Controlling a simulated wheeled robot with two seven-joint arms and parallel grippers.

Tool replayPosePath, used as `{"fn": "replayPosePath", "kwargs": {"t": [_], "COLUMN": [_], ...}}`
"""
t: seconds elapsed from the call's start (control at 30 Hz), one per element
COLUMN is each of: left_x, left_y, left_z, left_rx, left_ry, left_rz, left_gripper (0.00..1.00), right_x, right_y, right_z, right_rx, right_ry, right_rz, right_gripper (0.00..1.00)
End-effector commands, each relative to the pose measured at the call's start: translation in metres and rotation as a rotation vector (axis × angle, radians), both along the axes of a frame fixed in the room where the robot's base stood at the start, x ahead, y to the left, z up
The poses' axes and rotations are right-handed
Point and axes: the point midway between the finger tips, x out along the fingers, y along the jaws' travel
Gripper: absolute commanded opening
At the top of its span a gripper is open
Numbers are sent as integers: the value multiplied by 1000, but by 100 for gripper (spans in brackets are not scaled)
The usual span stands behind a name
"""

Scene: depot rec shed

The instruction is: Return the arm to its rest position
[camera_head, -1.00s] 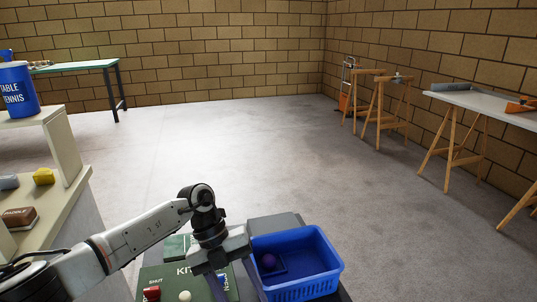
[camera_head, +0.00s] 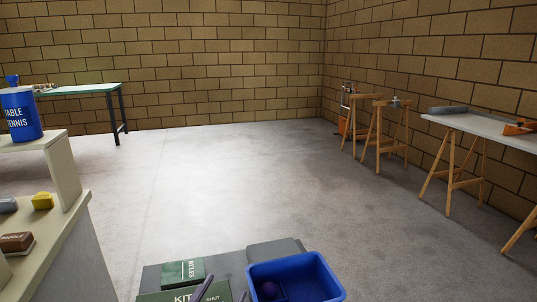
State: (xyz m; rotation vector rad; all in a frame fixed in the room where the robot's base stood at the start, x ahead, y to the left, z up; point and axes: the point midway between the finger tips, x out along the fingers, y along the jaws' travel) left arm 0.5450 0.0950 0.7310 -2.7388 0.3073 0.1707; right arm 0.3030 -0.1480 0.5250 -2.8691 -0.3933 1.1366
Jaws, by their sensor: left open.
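My left gripper (camera_head: 225,286) shows only as two dark purplish fingers at the bottom edge, over the green kit case. The fingers stand apart with nothing seen between them. The rest of my left arm is out of view. My right gripper is not in view. The green case marked KIT and SHUT (camera_head: 165,296) is cut off by the bottom edge. A green RULES booklet or box (camera_head: 183,273) lies behind it. To the right, a blue basket (camera_head: 298,268) holds a dark ball (camera_head: 270,290).
A cream shelf unit (camera_head: 75,240) stands at left with a blue TABLE TENNIS tub (camera_head: 20,114), a yellow block (camera_head: 42,201) and a brown PADDLE item (camera_head: 17,242). Trestles (camera_head: 392,135) and a white-topped table (camera_head: 490,127) stand at right. The middle floor is clear.

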Motion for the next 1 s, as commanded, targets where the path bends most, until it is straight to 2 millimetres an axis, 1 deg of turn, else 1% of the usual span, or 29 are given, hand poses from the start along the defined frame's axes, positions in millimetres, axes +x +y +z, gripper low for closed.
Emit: {"fn": "replayPosePath", "kwargs": {"t": [0.03, 0.07, 0.1, 0.17, 0.2, 0.27, 0.3, 0.4, 0.47, 0.5, 0.7, 0.8, 0.9, 1.0], "left_x": [-21, -33, -52, -81, -100, -126, -142, -178, -198, -211, -270, -292, -280, -271], "left_y": [25, 38, 54, 73, 82, 93, 98, 108, 112, 115, 124, 125, 117, 110], "left_z": [-25, -40, -58, -80, -92, -106, -114, -127, -132, -136, -144, -146, -156, -164], "left_rx": [-25, -35, -45, -57, -63, -68, -70, -72, -73, -73, -69, -68, -87, -109], "left_ry": [122, 194, 287, 417, 493, 592, 649, 770, 833, 875, 1054, 1120, 1069, 1025], "left_rz": [70, 106, 149, 199, 222, 247, 260, 280, 288, 291, 298, 292, 266, 244], "left_gripper": [52, 52, 52, 52, 52, 52, 52, 52, 52, 52, 52, 52, 52, 52], "right_x": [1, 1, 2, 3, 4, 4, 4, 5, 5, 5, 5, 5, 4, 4], "right_y": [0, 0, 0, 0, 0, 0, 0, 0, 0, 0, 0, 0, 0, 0], "right_z": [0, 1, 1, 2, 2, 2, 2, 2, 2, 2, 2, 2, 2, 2], "right_rx": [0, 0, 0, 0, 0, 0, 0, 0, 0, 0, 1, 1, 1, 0], "right_ry": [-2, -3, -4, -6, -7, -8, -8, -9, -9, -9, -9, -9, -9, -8], "right_rz": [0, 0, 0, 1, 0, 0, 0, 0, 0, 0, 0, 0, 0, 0], "right_gripper": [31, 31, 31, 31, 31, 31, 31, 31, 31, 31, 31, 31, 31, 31]}}
